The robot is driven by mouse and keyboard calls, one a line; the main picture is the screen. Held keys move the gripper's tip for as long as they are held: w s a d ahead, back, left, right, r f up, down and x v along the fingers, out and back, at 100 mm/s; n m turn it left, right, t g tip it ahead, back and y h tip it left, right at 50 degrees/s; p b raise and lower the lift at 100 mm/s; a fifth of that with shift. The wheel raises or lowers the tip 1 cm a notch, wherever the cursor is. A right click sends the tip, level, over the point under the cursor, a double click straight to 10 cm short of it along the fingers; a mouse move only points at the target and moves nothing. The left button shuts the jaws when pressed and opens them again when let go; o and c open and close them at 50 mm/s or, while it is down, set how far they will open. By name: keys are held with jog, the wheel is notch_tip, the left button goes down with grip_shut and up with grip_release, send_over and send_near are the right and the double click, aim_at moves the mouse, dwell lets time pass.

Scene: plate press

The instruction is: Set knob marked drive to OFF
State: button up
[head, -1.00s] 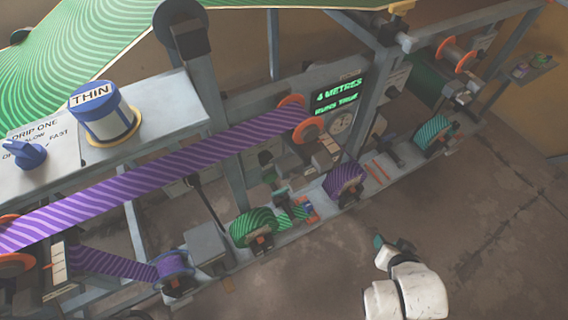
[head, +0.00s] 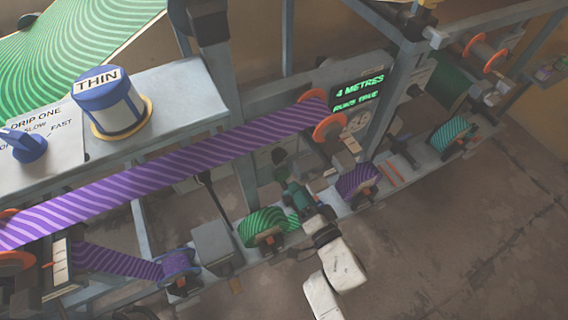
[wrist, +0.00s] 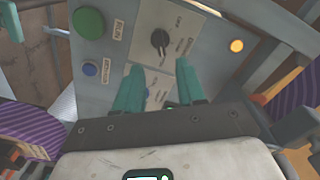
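In the wrist view a grey control panel (wrist: 110,65) fills the upper middle. A black knob (wrist: 160,41) sits on a pale label plate with small print, which looks to include OFF; I cannot read its setting surely. My gripper (wrist: 160,78) shows two teal fingers, apart and empty, below the black knob and not touching it. In the head view my gripper (head: 297,192) is among the rollers by the machine's lower rail; the panel's face is not identifiable there.
The panel also carries a green RUN button (wrist: 88,22), a small blue button (wrist: 89,69) and a lit orange lamp (wrist: 236,45). In the head view a blue DRIP ONE knob (head: 28,146), a THIN pot (head: 108,100) and striped rollers (head: 262,228) stand nearby. The floor at lower right is clear.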

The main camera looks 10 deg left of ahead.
aim_at(282, 160)
jog(key=b+x, duration=0.2)
jog(key=x, duration=0.7)
jog(key=shift+w+a, duration=0.1)
jog(key=shift+w, duration=0.15)
jog(key=shift+c, duration=0.3)
grip_shut()
